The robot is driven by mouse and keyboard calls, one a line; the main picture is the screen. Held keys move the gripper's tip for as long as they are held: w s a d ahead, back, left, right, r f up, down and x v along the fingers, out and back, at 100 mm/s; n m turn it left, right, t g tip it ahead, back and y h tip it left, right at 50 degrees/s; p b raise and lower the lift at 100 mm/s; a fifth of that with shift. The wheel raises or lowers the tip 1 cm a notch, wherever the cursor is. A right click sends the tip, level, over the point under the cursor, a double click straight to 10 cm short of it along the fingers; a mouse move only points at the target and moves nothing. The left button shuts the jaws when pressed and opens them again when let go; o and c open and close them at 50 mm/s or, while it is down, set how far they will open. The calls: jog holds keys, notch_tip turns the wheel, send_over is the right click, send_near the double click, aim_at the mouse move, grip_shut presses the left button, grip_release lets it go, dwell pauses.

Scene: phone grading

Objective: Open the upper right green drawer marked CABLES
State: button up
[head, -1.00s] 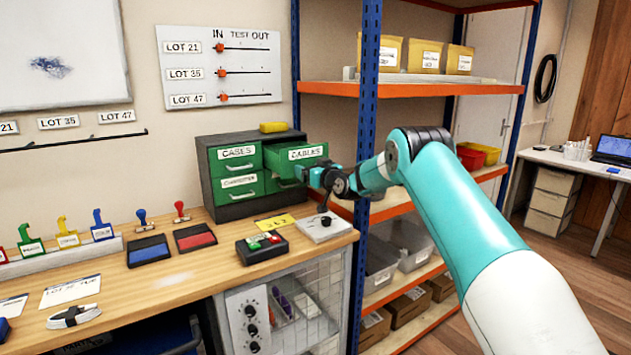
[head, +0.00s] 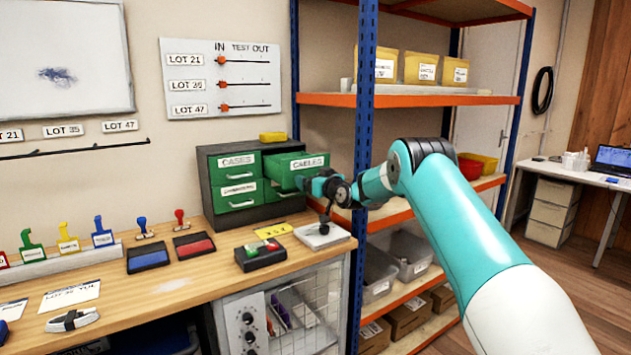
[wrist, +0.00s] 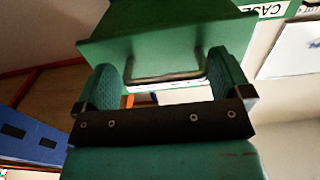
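The green CABLES drawer (head: 296,177) is at the upper right of the dark drawer cabinet (head: 206,190). It stands pulled out, its front ahead of the CASES drawer (head: 233,167) beside it. My gripper (head: 304,183) is right at the drawer's front and hides part of it. In the wrist view, the two fingers of my gripper (wrist: 165,70) are spread apart. The grey bar handle (wrist: 165,77) of the green drawer (wrist: 150,45) lies between them, with gaps visible. Whether a finger touches the handle I cannot tell.
A yellow block (head: 272,137) lies on the cabinet. A white pad with a dark upright piece (head: 322,236) and a black box (head: 260,254) stand on the bench below.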

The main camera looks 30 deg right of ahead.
jog(key=shift+s, duration=0.1)
jog(key=s+b, duration=0.6)
jog(key=s, duration=1.1)
jog(key=shift+s+d, duration=0.15)
jog(key=shift+d, duration=0.15)
jog(key=s+a+r+n+g+y, duration=0.1)
jog(key=s+a+n+g+y, duration=0.25)
jog(key=a, duration=0.95)
jog(key=s+a+n+g+y, duration=0.1)
jog(key=s+a+g+y, duration=0.35)
jog(key=a, duration=0.85)
jog(key=s+a+f+g+h, duration=0.1)
jog(key=s+a+g, duration=0.1)
jog(key=s, duration=0.8)
jog(key=s+a+f+n+g+h+p, duration=0.1)
jog(key=s+a+g+h, duration=0.1)
jog(key=s, duration=0.8)
jog(key=s+a+f+n+g+h+p, duration=0.1)
jog(key=s+a+g, duration=0.2)
jog(key=s+g, duration=0.3)
jog(key=s, duration=0.4)
jog(key=shift+s+a+f, duration=0.15)
jog(key=shift+s+a, duration=0.15)
